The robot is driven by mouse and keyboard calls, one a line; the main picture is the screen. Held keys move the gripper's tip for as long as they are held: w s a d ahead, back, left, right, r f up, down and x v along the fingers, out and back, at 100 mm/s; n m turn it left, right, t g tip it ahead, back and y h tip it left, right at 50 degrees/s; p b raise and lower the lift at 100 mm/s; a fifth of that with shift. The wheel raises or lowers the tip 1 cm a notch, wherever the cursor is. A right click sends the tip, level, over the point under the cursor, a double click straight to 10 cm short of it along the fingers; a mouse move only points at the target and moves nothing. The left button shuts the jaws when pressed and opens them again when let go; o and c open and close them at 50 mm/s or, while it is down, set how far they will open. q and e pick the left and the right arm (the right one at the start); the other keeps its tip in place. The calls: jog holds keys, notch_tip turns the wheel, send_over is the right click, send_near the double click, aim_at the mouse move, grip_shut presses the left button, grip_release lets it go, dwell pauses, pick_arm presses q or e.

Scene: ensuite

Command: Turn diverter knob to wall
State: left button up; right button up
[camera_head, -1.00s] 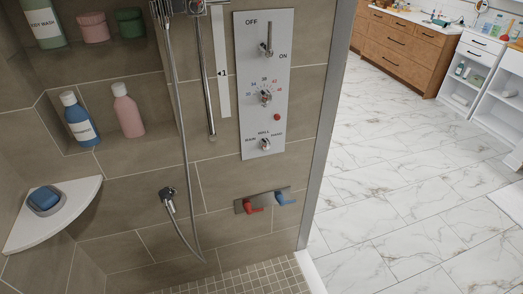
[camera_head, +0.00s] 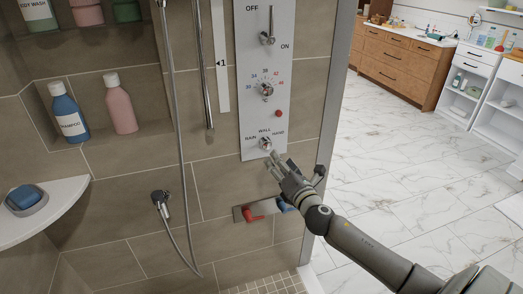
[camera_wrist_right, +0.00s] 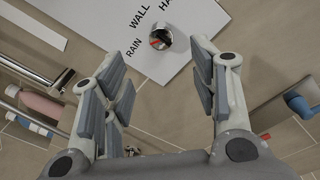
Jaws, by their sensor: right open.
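The diverter knob (camera_head: 265,143) is a small chrome knob low on the grey shower panel (camera_head: 252,110), with RAIN, WALL and HAND printed around it. In the right wrist view the knob (camera_wrist_right: 160,38) lies between and beyond my open fingers, and nothing touches it. A red mark shows on the knob's face; its exact pointing direction is hard to tell. My right gripper (camera_head: 274,164) is open and empty, just below the knob in the head view, and it also shows in the wrist view (camera_wrist_right: 163,88). My left gripper is not in view.
Above the knob are a temperature dial (camera_head: 266,90) and an on/off lever (camera_head: 268,38). Below is a plate with a red handle (camera_head: 255,215) and a blue one (camera_head: 287,205), partly behind my gripper. A shower hose (camera_head: 182,150) hangs to the left.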

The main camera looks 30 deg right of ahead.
aim_at(268, 146)
jog(key=w, duration=0.3)
jog(key=w+d, duration=0.1)
jog(key=w, duration=0.2)
jog(key=w+d, duration=0.1)
jog(key=w, duration=0.3)
jog(key=shift+f, duration=0.1)
jog(key=c, duration=1)
